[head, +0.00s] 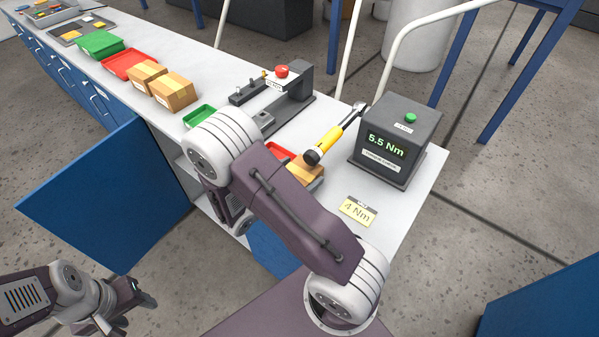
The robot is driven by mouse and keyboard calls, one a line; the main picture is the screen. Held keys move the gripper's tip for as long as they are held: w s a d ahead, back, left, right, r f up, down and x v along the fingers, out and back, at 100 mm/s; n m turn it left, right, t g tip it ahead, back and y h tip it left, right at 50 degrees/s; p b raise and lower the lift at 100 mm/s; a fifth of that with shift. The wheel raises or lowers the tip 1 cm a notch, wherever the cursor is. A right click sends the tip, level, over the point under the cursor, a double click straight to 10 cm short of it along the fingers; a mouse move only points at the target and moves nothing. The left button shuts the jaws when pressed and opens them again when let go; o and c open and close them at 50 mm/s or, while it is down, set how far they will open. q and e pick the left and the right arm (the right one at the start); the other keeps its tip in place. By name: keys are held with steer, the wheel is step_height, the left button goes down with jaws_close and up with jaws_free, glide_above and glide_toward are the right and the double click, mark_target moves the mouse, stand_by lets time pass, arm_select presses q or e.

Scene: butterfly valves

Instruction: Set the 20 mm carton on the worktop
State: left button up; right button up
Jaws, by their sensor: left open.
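Two brown cartons with white labels, a rear one (144,75) and a front one (175,92), stand side by side on the white worktop (215,68). Another brown carton (308,173) sits near the worktop's front edge, partly hidden by my right arm. The label sizes are too small to read, so I cannot tell which is the 20 mm one. My left gripper (141,294) is low at the bottom left, open and empty, clear of the worktop. My right arm bends down in front of the open cabinet under the worktop; its gripper is hidden behind the arm.
An open blue cabinet door (105,195) juts out at the left. Green (100,44) and red (125,62) trays, a smaller green tray (199,116), a black fixture with a red knob (282,71), a yellow-handled wrench (325,142) and a 5.5 Nm tester (395,140) occupy the worktop.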

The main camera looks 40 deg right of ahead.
steer(key=shift+r, duration=0.2)
steer(key=v, duration=1.2)
